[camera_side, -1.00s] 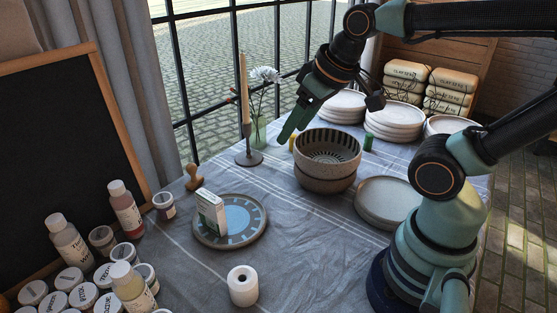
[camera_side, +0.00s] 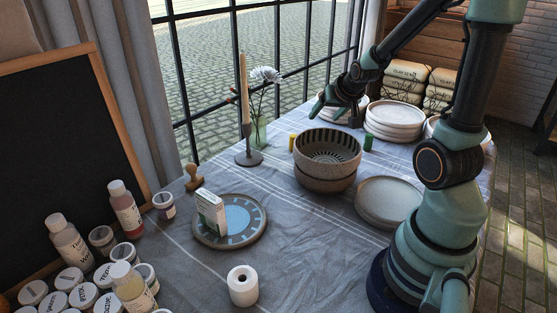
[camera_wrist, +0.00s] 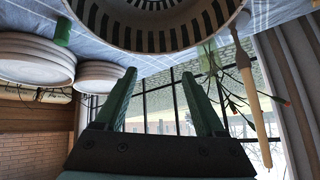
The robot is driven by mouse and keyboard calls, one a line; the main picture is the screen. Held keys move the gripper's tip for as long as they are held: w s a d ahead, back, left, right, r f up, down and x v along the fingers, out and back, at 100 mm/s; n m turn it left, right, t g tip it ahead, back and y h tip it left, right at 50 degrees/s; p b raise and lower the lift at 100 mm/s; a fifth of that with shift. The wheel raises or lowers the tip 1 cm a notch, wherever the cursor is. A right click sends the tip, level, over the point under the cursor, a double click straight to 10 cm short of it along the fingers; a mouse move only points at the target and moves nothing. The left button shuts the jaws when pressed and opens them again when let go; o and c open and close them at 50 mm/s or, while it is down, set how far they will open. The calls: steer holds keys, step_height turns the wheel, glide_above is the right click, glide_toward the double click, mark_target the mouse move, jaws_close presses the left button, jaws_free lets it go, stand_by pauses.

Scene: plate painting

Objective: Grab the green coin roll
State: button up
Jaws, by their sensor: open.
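The green coin roll (camera_side: 368,143) stands upright on the cloth, just right of the stacked bowls and in front of a plate stack. It also shows in the wrist view (camera_wrist: 62,31) at the upper left, beside the bowl. My gripper (camera_side: 335,113) is open and empty, above the table behind the bowls, to the left of the green roll and apart from it. In the wrist view the two green fingers (camera_wrist: 159,74) are spread apart with nothing between them.
The stacked bowls (camera_side: 325,177) stand close left of the roll. White plate stacks (camera_side: 394,123) are behind it. A yellow roll (camera_side: 292,142), a candle holder (camera_side: 248,158) and a flower vase (camera_side: 258,133) are to the left. Window bars run along the back.

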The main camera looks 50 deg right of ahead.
steer(key=s+d+f+m+h, duration=0.2)
steer(key=s+d+f+m, duration=0.15)
steer(key=d, duration=0.45)
steer(key=m+g+h, duration=0.1)
steer(key=m+h, duration=0.1)
steer(key=m, duration=0.1)
glide_toward(369, 135)
steer(key=w+d, duration=0.1)
steer(key=d, duration=0.1)
steer(key=x, duration=0.4)
steer(key=f+x, duration=0.1)
steer(key=x, duration=0.1)
steer(key=shift+a+f, duration=0.15)
steer(key=shift+g, duration=0.3)
steer(key=shift+x, duration=2.7)
steer(key=shift+s, duration=0.15)
jaws_close()
